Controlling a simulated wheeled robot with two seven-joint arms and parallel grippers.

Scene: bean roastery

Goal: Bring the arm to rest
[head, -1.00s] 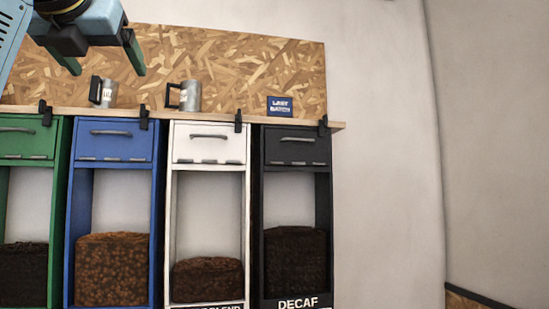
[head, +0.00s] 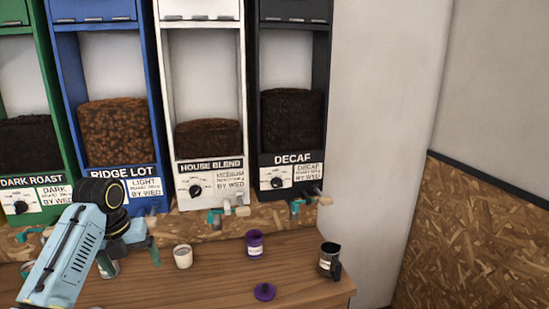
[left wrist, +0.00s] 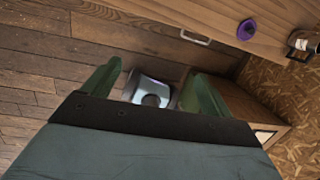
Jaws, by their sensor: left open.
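My left arm, pale blue, comes in from the left in the head view. Its left gripper (head: 130,262) has two green fingers spread apart with nothing held between them. It hangs at the front of the wooden counter (head: 210,290), below the blue bin. In the left wrist view the same open gripper (left wrist: 155,82) points down past the counter edge toward the plank floor (left wrist: 60,60). A pale object shows between the fingers far below; I cannot tell what it is. My right gripper is not in view.
On the counter stand a cream cup (head: 183,256), a purple jar (head: 254,245), its purple lid (head: 264,292) and a dark metal pitcher (head: 329,260). Behind are the green, blue (head: 113,130), white (head: 209,140) and black (head: 291,120) bean bins with protruding spouts.

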